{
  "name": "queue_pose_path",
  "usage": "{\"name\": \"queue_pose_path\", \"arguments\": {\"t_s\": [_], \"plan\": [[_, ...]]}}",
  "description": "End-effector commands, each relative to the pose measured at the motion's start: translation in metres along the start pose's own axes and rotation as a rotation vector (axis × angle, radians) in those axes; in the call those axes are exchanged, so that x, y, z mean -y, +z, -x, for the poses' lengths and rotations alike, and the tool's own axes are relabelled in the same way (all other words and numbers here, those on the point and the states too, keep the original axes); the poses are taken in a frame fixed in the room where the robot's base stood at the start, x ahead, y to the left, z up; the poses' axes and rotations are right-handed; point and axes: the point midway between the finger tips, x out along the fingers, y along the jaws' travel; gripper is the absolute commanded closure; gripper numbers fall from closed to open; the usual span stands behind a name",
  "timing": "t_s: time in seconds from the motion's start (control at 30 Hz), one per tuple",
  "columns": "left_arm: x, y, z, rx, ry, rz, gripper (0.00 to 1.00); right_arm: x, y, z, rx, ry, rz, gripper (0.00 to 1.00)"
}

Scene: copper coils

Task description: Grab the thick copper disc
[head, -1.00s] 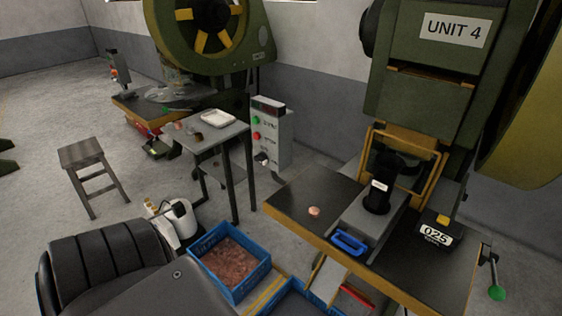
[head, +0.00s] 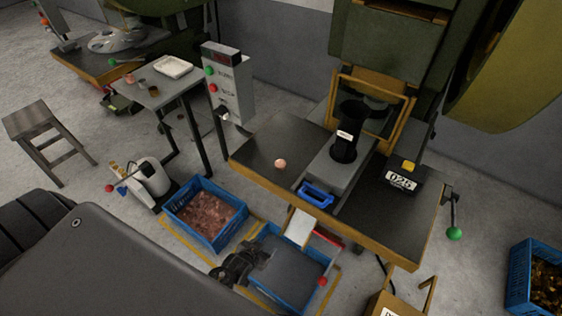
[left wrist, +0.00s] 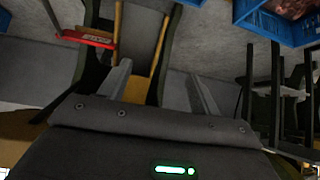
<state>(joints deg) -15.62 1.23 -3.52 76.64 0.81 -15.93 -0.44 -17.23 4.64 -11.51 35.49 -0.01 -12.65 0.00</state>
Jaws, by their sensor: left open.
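A small copper disc (head: 280,163) lies on the dark press table (head: 262,140), left of the black upright die of the press. My left gripper (head: 250,262) is low at the bottom centre, beyond the edge of my grey body, below the table and well apart from the disc. In the left wrist view its two fingers (left wrist: 160,80) are spread with nothing between them. The disc does not show in that view. My right gripper is not in view.
A blue crate of copper pieces (head: 236,212) and another blue crate (head: 318,270) stand on the floor before the press. A blue-handled tool (head: 316,196) lies at the table's front. A control box (head: 234,82) stands left of the table. A side table (head: 182,86) holds a white tray.

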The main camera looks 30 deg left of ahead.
Motion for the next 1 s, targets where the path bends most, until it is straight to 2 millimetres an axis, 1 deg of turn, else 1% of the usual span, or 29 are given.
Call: {"name": "queue_pose_path", "arguments": {"t_s": [0.03,0.07,0.1,0.2,0.3,0.4,0.5,0.6,0.67,0.9,1.0], "plan": [[0.005,-0.053,0.012,-0.092,-0.014,0.017,0.37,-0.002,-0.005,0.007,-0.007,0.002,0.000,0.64],[0.009,-0.080,0.018,-0.140,-0.023,0.025,0.37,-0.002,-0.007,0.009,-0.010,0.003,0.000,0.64],[0.014,-0.112,0.028,-0.200,-0.034,0.035,0.37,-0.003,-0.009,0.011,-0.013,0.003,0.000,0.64],[0.025,-0.176,0.055,-0.325,-0.058,0.054,0.37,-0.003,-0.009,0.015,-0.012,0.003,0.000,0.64],[0.033,-0.219,0.078,-0.412,-0.076,0.066,0.37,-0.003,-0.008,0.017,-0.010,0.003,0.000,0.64],[0.039,-0.242,0.093,-0.462,-0.088,0.073,0.37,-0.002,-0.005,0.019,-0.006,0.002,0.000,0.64],[0.041,-0.251,0.099,-0.483,-0.092,0.075,0.37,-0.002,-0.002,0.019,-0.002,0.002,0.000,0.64],[0.041,-0.253,0.099,-0.486,-0.092,0.075,0.37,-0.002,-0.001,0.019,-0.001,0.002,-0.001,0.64],[0.042,-0.255,0.094,-0.485,-0.092,0.075,0.37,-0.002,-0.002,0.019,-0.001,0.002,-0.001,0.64],[0.045,-0.272,0.061,-0.484,-0.091,0.074,0.37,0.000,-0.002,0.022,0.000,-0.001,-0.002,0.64],[0.046,-0.276,0.053,-0.484,-0.091,0.074,0.37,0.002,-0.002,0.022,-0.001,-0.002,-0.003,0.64]]}}
